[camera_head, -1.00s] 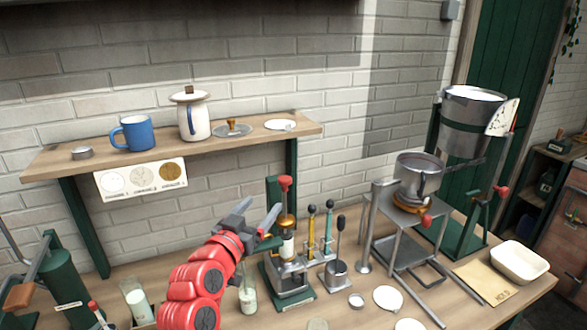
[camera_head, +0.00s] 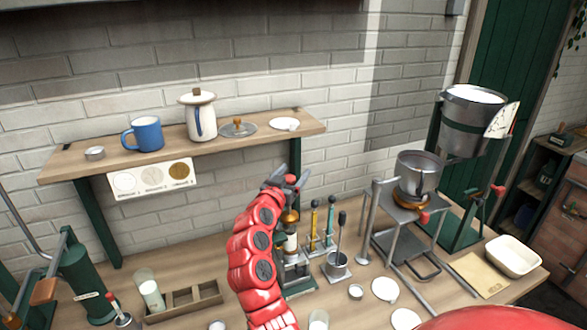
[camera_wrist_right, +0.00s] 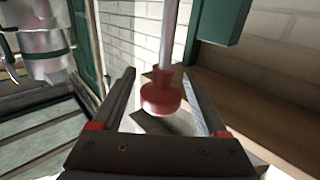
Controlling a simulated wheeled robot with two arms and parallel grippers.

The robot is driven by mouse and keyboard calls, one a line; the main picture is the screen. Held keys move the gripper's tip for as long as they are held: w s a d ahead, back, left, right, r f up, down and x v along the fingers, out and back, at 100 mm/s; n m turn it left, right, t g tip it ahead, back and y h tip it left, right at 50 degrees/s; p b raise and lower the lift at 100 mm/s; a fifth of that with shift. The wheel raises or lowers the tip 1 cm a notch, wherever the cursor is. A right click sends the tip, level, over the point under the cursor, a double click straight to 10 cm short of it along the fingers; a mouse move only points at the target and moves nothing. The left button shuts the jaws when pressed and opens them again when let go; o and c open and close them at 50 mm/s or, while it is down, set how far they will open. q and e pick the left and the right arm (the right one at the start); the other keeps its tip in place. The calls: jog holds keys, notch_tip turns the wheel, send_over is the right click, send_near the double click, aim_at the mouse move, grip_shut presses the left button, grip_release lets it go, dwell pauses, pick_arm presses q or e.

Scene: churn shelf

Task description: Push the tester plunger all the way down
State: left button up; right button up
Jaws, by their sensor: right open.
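The tester (camera_head: 291,243) stands on the bench in the head view, partly behind my right arm. Its amber and white column shows, and its base is partly hidden. The plunger's red knob (camera_head: 290,180) is at the top, largely covered by my right gripper (camera_head: 289,177). In the right wrist view the red knob (camera_wrist_right: 160,97) lies between the two open fingers of the right gripper (camera_wrist_right: 160,95), with a gap on each side. A length of the metal plunger rod (camera_wrist_right: 169,35) shows there. My left gripper is not in view.
Black-knobbed tools (camera_head: 314,222) and a small metal cup (camera_head: 336,262) stand just right of the tester. A metal stand with a pot (camera_head: 417,172) is farther right. A wooden rack (camera_head: 183,302) lies left of my arm. A wall shelf (camera_head: 85,165) is above left.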

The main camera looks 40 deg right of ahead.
jog(key=shift+d, duration=0.1)
grip_shut()
dwell(0.4)
dwell(1.0)
